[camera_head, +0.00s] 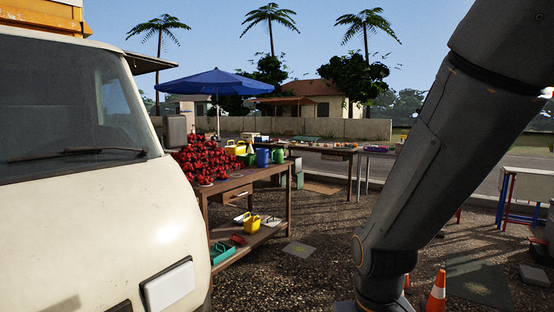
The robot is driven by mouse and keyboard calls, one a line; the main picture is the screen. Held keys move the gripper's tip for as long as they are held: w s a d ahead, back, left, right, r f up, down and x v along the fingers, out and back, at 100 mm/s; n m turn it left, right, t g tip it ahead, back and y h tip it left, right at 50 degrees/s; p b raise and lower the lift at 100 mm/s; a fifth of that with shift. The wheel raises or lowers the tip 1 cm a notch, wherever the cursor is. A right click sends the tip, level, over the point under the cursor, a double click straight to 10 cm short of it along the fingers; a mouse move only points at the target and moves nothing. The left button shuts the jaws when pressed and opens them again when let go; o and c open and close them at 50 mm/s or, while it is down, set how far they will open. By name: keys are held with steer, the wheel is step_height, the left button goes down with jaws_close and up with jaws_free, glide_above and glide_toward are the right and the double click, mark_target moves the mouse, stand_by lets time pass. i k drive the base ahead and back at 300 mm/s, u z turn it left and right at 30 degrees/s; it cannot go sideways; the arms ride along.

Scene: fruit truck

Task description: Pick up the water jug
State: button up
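Jug-like containers stand at the far end of a wooden table left of centre. One is a blue container (262,158), and beside it is a green one (278,156). A yellow container (236,148) stands just to their left. They are small in view, so I cannot tell which one is the water jug. My arm crosses the right side of the picture, well apart from the table. My gripper is out of the picture.
The wooden table (240,180) bears a heap of red fruit (203,160). Its lower shelf holds a yellow basket (251,223) and a teal tray (221,252). A white truck (70,180) fills the left. An orange cone (436,292) stands front right. Gravel ground (325,240) lies open in the middle.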

mark_target(262, 154)
steer(key=z, duration=0.25)
steer(key=i, duration=6.3)
steer(key=u, duration=1.15)
